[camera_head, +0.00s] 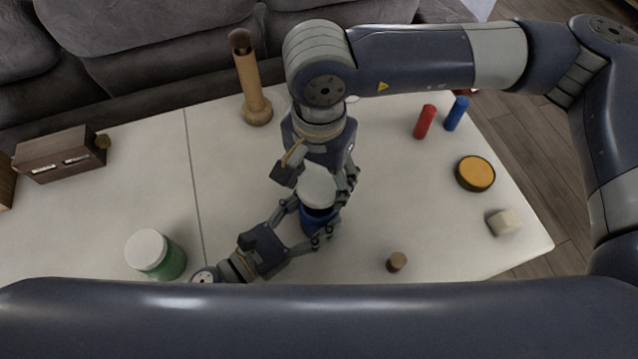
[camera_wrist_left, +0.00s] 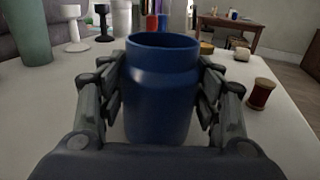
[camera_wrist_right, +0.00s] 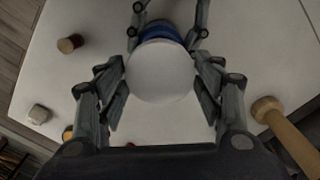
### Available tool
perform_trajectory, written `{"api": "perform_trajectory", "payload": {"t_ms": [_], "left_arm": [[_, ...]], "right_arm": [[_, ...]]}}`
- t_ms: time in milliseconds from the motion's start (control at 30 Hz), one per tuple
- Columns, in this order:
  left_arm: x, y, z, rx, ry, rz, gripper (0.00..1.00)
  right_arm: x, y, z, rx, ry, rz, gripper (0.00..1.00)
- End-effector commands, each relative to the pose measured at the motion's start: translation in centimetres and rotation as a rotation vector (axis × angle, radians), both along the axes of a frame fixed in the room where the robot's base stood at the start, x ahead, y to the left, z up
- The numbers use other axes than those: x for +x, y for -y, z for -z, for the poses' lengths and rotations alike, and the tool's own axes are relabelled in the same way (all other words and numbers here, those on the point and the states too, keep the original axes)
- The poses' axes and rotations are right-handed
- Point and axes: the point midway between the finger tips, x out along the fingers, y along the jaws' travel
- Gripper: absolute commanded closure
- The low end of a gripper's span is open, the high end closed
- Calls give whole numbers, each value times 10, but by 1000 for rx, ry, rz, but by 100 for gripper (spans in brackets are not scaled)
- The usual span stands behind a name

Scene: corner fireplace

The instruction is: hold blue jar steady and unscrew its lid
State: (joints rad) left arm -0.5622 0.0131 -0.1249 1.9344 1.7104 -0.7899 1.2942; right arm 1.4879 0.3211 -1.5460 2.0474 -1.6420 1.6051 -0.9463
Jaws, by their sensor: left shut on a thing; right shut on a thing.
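The blue jar (camera_head: 318,217) stands upright on the white table, and its open rim shows in the left wrist view (camera_wrist_left: 162,90) with no lid on it. My left gripper (camera_head: 318,234) is shut around the jar's sides, low over the table. The white round lid (camera_head: 318,186) is above the jar and apart from it. My right gripper (camera_head: 320,178) points down from above and is shut on the lid. In the right wrist view the lid (camera_wrist_right: 161,72) sits between the fingers, with part of the blue jar (camera_wrist_right: 160,32) beyond it.
A green jar with a white lid (camera_head: 156,255) stands at left. A wooden pepper-mill-like object (camera_head: 250,80) and a brown box (camera_head: 60,153) are behind. Red (camera_head: 425,122) and blue (camera_head: 457,113) cylinders, an orange-topped tin (camera_head: 475,173), a pale block (camera_head: 503,222) and a spool (camera_head: 397,262) lie right.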

Motion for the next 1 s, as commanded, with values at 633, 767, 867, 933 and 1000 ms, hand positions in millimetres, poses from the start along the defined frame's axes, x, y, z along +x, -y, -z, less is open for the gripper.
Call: {"api": "perform_trajectory", "payload": {"t_ms": [633, 767, 867, 933, 1000], "left_arm": [[0, 0, 0, 0, 0, 0, 17], [-4, -5, 1, 1, -2, 0, 17], [-13, -16, 2, 2, -3, 0, 17], [-22, -26, 1, 2, -3, 1, 17], [-31, -39, 2, 3, -5, 0, 17]], "right_arm": [[0, 0, 0, -1, 0, -1, 67], [0, 0, 0, -1, 0, -1, 67], [0, 0, 0, -1, 0, -1, 67], [0, 0, 0, -1, 0, -1, 67], [0, 0, 0, -1, 0, -1, 67]]}}
